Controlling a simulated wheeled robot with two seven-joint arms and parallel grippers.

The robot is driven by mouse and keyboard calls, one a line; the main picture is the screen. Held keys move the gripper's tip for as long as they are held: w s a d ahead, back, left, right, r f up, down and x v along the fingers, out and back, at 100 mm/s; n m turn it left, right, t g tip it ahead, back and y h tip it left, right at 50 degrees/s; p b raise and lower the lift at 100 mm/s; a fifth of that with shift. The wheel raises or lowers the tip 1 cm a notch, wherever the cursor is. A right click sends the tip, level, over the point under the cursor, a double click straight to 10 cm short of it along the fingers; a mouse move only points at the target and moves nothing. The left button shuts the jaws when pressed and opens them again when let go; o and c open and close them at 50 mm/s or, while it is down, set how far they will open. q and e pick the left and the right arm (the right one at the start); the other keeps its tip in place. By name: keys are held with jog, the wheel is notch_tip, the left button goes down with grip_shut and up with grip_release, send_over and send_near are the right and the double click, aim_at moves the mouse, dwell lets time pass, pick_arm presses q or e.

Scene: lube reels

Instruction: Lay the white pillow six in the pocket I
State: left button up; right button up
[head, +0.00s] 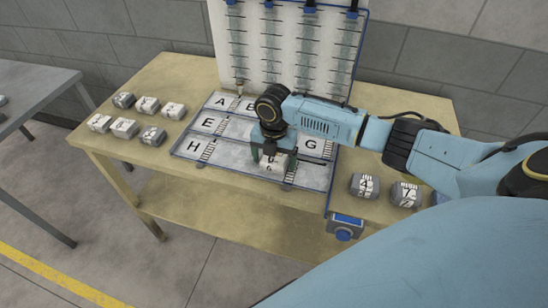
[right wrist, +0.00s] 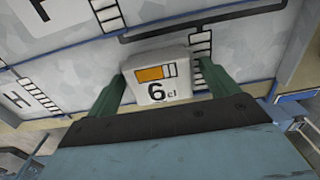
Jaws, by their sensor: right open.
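The white pillow six (right wrist: 157,82) is a pale block with an orange mark and a black 6 on its top. In the head view the white pillow six (head: 271,168) is partly under my right gripper (head: 273,160), in the front row of the lettered tray, right of label H. In the right wrist view my right gripper (right wrist: 160,76) is open, with one green finger on either side of the pillow. No label I shows; its place seems covered by the pillow and gripper. I cannot tell whether the pillow rests fully on the tray floor. My left gripper is out of view.
The tray (head: 182,154) shows labels A, B, E, G and H. Several white and grey pillows (head: 123,128) lie left of it. A white back panel (head: 300,50) stands behind. A blue-topped device (head: 345,227) is at the table's front edge.

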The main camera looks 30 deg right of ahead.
notch_tip(320, 180, up, 12)
jog(key=shift+r, duration=0.15)
dwell(0.4)
